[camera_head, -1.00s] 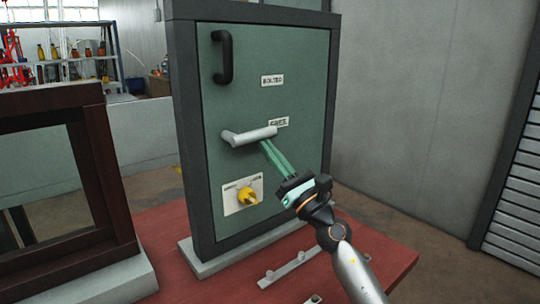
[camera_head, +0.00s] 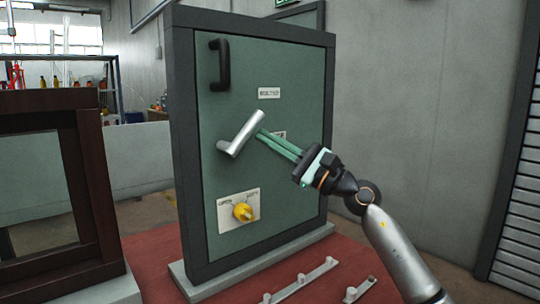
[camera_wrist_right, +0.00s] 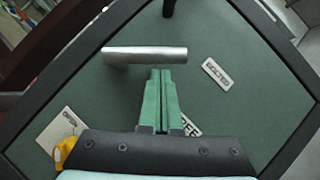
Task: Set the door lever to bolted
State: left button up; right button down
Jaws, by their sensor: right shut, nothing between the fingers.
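The silver door lever (camera_head: 242,134) is on the green door panel (camera_head: 290,75). It slants up to the right, its free end below and left of the "BOLTED" label (camera_head: 269,93). A second label (camera_head: 279,135) is partly hidden behind my right gripper's fingers. My right gripper (camera_head: 262,135) is shut and empty, its tips at the lever's underside near the free end. In the right wrist view, the lever (camera_wrist_right: 145,56) lies just beyond the closed green fingertips (camera_wrist_right: 160,72); whether they touch is hard to tell. My left gripper is out of view.
A black pull handle (camera_head: 220,64) is above the lever. A yellow knob (camera_head: 243,211) on a white plate is below it. A dark wooden frame (camera_head: 90,170) stands at left. Small rails with pegs (camera_head: 300,282) lie on the red table (camera_head: 345,260).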

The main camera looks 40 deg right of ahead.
jog(key=shift+a+r, duration=0.1)
jog(key=shift+r, duration=0.2)
dwell(0.5)
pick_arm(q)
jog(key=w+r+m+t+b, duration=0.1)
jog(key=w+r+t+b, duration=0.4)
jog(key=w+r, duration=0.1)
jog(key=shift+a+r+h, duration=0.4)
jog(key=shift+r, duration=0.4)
pick_arm(e)
jog(key=v, duration=1.2)
jog(key=shift+s, duration=0.25)
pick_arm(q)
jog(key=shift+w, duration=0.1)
pick_arm(e)
jog(key=shift+f, duration=0.1)
